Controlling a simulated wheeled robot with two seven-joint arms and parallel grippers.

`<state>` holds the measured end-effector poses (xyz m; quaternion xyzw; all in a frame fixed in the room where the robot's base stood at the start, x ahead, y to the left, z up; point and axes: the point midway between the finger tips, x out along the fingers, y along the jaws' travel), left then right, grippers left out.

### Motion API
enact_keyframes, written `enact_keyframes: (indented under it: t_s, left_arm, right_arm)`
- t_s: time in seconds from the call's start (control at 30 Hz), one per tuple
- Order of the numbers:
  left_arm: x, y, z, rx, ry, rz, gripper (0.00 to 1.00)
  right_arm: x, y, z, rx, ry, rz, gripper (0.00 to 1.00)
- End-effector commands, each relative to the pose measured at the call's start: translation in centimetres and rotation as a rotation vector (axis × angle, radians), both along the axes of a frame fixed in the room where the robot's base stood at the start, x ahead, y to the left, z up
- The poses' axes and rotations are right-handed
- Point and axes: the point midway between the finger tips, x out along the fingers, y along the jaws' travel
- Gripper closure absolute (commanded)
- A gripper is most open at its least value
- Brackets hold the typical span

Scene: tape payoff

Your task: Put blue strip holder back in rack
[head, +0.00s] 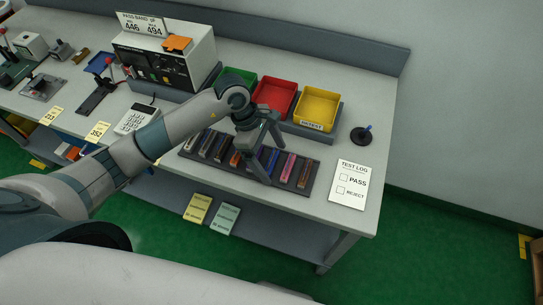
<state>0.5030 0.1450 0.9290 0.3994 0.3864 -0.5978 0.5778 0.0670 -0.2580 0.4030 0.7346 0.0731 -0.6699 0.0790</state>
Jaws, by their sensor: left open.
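A dark rack (214,166) lies along the front part of the bench and holds several coloured strip holders in a row. A blue strip holder (272,160) shows among them, right of the middle, partly hidden by my gripper. I cannot tell whether it is fully seated. My left gripper (271,163) is over the rack around the blue holder's place, fingers apart and pointing down. I see nothing held between them. My right gripper is not in view.
Green, red (275,95) and yellow (318,107) bins stand behind the rack. A pink holder (288,167) and a brown holder (306,174) sit at the rack's right end. A test log sheet (352,184) lies to the right.

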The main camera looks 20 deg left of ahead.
Motion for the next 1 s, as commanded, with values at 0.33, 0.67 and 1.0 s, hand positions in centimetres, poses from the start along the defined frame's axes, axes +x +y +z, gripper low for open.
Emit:
enact_keyframes:
  t_s: [0.33, 0.67, 1.0]
  left_arm:
    - [0.2, 0.8, 1.8, 0.001, -0.005, 0.0, 0.11]
    - [0.3, 3.0, 7.1, 0.001, -0.007, 0.001, 0.11]
    - [0.2, 4.5, 11.0, 0.0, -0.002, 0.001, 0.11]
  right_arm:
    - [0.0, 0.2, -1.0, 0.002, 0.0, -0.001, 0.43]
    - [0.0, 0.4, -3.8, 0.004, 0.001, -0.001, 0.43]
    - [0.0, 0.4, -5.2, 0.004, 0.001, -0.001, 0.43]
